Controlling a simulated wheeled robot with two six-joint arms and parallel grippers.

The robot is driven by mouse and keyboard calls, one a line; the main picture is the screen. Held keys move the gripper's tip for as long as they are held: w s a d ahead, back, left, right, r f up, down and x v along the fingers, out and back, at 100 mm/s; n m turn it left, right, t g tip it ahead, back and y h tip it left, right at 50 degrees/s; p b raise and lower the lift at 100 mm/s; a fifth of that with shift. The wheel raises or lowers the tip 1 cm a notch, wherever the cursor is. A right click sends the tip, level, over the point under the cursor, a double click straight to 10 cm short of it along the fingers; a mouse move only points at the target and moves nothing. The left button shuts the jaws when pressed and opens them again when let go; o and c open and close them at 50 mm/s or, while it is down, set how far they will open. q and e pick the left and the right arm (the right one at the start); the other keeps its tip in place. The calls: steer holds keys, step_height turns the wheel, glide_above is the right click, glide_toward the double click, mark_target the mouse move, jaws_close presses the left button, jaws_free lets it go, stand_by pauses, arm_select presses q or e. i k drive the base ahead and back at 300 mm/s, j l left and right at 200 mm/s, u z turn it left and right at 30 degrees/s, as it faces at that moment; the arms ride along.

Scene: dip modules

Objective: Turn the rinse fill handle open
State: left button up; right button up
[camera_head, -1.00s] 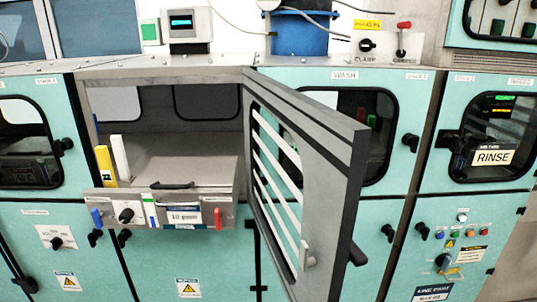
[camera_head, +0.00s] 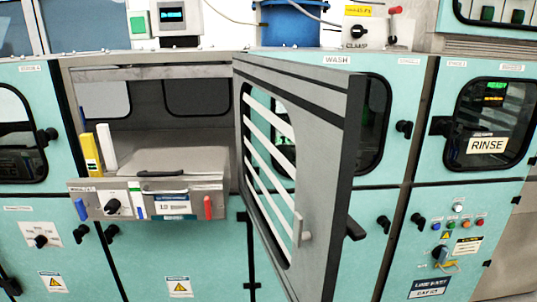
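Neither of my grippers is in view. A RINSE sign (camera_head: 487,146) hangs on the window of the right-hand cabinet. No handle is readably labelled rinse fill, so I cannot tell which one it is. The front panel (camera_head: 140,184) of the open bay carries a blue handle (camera_head: 81,210) at its left end, a black knob (camera_head: 113,206) and a red handle (camera_head: 208,207) at its right end. Both coloured handles hang about upright. A red-topped lever (camera_head: 396,10) stands on the grey box above the cabinets. A dark knob (camera_head: 440,253) sits on the lower right cabinet.
A grey slatted door (camera_head: 340,180) stands open and juts toward me, right of the open bay. A yellow block (camera_head: 91,154) and a white block stand at the bay's left. A blue bucket (camera_head: 290,22) and a display box (camera_head: 174,20) stand above.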

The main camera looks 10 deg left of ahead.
mark_target(82, 207)
steer(key=u, duration=1.55)
